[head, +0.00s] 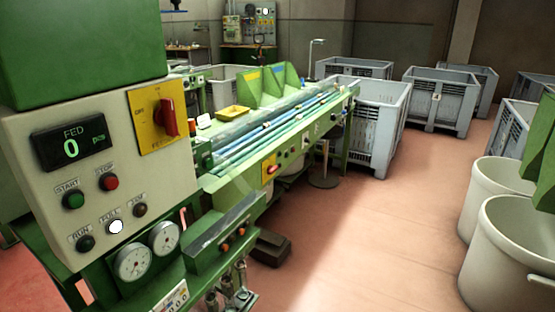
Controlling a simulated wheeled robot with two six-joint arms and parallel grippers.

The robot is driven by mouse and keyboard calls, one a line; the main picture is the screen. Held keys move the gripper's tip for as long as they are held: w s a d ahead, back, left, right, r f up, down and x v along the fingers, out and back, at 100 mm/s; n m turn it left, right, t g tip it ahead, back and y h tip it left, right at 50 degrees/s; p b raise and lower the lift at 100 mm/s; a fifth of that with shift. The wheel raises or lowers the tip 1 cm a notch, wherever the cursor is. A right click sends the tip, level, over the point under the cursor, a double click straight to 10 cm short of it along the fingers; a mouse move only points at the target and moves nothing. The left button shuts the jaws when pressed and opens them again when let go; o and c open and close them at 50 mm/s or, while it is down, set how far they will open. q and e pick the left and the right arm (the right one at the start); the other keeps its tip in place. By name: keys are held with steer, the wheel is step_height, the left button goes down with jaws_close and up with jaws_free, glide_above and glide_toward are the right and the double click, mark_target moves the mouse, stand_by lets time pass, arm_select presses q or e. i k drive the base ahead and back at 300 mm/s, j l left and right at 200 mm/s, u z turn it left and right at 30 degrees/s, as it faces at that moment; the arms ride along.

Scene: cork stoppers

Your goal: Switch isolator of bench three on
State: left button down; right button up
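A rotary isolator with a red handle (168,118) on a yellow plate (146,115) is on the near machine's grey control panel (70,185). Its handle stands about upright; the small lettering around it is too blurred to read fully. A second, smaller red handle on a yellow plate (270,169) shows on the front of the long green bench (235,185) behind. I cannot make out a bench number on either, nor the second handle's position. Neither of my grippers is in view.
The panel has a display (71,145) reading FED 0, a green start button (73,201), a red stop button (111,182) and a lit white lamp (115,227). Grey crates (440,100) and white tubs (508,250) stand right. The reddish floor (370,230) between is clear.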

mark_target(271, 169)
steer(key=i+l+u, duration=0.25)
steer(key=i+l, duration=1.55)
steer(key=i, duration=0.15)
